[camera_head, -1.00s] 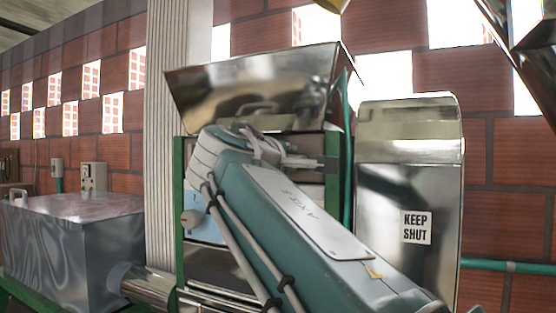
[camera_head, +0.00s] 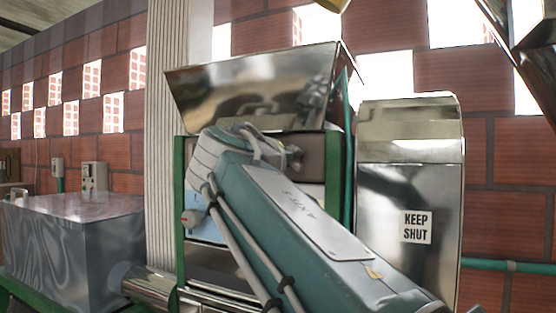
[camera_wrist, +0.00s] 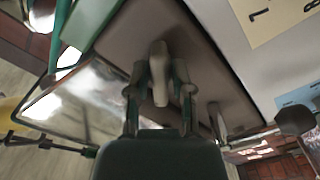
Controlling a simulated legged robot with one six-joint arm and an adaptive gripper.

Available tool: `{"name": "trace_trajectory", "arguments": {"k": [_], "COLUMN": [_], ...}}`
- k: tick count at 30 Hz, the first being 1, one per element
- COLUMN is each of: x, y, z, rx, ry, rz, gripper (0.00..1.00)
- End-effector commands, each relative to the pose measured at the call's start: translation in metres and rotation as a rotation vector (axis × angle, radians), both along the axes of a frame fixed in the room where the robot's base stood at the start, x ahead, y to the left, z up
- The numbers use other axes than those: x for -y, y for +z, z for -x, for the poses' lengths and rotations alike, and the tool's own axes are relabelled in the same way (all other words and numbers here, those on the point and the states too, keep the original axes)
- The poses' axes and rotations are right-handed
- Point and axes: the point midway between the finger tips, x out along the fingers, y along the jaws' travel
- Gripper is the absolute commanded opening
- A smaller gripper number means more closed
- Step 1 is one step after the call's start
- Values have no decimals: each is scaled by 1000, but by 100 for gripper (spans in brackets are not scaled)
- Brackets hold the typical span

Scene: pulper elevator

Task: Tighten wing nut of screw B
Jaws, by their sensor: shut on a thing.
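In the wrist view, a pale elongated wing nut (camera_wrist: 158,62) sits between the two fingers of my gripper (camera_wrist: 159,82). The fingers are closed on its two sides, and its long side lies roughly in line with them. It is in front of a brown-grey panel (camera_wrist: 215,75) of the machine. Which screw letter it belongs to cannot be read. In the head view, my arm covers this part of the machine, and the wing nut and fingertips are hidden.
A sheet with numbers (camera_wrist: 268,22) and a blue label (camera_wrist: 298,98) are at the wrist view's right. A dark knob (camera_wrist: 295,121) is below them. In the head view, a metal cover marked KEEP SHUT (camera_head: 385,180) stands right and a metal box (camera_head: 75,245) left.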

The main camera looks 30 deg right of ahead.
Motion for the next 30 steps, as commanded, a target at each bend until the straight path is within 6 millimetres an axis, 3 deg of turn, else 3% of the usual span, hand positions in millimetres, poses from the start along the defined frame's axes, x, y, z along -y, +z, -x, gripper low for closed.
{"name": "trace_trajectory", "arguments": {"k": [18, 30], "x": [-1, -2], "y": [-7, -6], "z": [-4, -5], "rx": [440, 631], "ry": [-2, -1], "rz": [-358, -506], "gripper": [0, 0]}}
